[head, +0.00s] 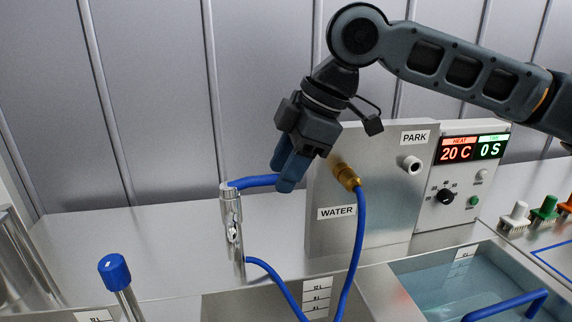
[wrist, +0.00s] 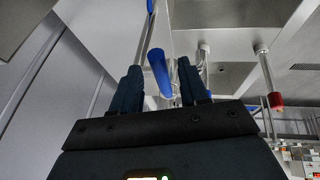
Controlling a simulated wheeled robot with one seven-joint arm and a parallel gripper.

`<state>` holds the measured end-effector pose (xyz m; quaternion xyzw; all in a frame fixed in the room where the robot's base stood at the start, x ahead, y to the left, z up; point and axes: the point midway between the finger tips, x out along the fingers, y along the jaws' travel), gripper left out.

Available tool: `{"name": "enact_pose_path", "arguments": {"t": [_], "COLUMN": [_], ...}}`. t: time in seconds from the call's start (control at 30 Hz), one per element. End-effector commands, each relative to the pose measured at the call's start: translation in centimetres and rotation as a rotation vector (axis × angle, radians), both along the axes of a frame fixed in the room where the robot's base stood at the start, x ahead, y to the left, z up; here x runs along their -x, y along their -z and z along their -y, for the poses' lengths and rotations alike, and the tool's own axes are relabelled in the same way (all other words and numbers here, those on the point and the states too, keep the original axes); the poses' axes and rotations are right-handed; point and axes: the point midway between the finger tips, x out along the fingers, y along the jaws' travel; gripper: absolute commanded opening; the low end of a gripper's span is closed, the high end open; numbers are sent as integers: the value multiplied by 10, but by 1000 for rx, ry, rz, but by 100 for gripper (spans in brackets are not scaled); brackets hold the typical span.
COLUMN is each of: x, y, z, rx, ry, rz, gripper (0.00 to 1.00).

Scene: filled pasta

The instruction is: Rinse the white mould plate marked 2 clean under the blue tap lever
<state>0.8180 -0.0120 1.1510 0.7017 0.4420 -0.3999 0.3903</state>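My gripper (head: 284,172) points down in front of the grey back wall, beside the upper end of a chrome tap fitting (head: 231,215). A blue lever (head: 252,182) sticks out sideways from the fitting toward my fingers. In the wrist view my two dark fingers (wrist: 160,68) stand apart, and a blue cylindrical part (wrist: 158,68) shows between them with gaps at both sides. My gripper looks open and holds nothing; contact with the lever cannot be told. The white mould plate marked 2 is not seen in either view.
A steel box labelled WATER and PARK (head: 385,215) stands right of my gripper, with a blue hose (head: 358,235) from its brass connector. A blue-capped post (head: 114,271) stands front left. A water bath (head: 450,285) and coloured-handled brushes (head: 545,208) lie right.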

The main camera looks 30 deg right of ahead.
Motion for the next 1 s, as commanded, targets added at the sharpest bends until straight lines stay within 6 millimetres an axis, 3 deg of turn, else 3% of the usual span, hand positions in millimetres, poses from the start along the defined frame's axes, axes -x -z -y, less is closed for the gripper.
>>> {"name": "enact_pose_path", "arguments": {"t": [0.07,0.43,1.0], "x": [0,0,0], "y": [0,0,0], "z": [0,0,-1], "rx": [0,0,0], "ry": [0,0,35], "rz": [0,0,0], "gripper": [37,1,0]}}
